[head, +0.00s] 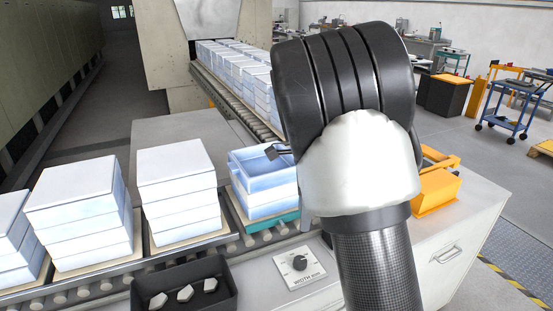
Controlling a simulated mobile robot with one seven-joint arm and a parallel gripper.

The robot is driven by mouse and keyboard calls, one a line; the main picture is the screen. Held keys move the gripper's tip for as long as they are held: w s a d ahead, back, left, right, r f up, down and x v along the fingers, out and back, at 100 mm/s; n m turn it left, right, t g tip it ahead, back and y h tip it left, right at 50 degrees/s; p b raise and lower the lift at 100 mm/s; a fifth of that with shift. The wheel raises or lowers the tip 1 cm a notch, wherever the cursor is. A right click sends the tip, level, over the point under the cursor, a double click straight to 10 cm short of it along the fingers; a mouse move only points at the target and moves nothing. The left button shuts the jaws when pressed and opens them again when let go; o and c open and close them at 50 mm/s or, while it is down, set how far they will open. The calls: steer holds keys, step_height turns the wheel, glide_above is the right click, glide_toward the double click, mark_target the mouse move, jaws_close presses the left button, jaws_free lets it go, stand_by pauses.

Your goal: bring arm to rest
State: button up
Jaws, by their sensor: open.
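My arm rises from the bottom right, with a carbon-patterned tube, a white joint and a large black ribbed part in front of the view. Only a small dark part of my gripper (279,151) shows to the left of the arm, over the open-topped blue-white box (250,195). It looks open, with nothing seen in it; the rest is hidden behind my arm. I cannot tell whether it touches the box. That box stands on a teal-edged plate (270,224) on the roller conveyor, its right side hidden.
Stacks of white boxes (178,190) stand on the rollers (185,250) at left. More stacks (235,67) run back toward the furnace opening. A black tray (186,285) with pale pieces, a dial panel (300,264) and an orange bin (436,190) surround the arm. A blue cart (508,108) stands farther off.

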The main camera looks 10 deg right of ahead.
steer(key=s+r+n+t, duration=0.2)
steer(key=s+r+n, duration=0.3)
steer(key=s, duration=0.3)
steer(key=s+r+n+t+p, duration=0.1)
steer(key=s+r+n, duration=0.4)
steer(key=s+n, duration=0.3)
steer(key=s+r+n+t, duration=0.2)
steer(key=s+r+n, duration=0.3)
steer(key=s, duration=0.4)
steer(key=shift+n+t+p, duration=0.3)
steer(key=shift+n, duration=0.5)
steer(key=shift+s, duration=0.2)
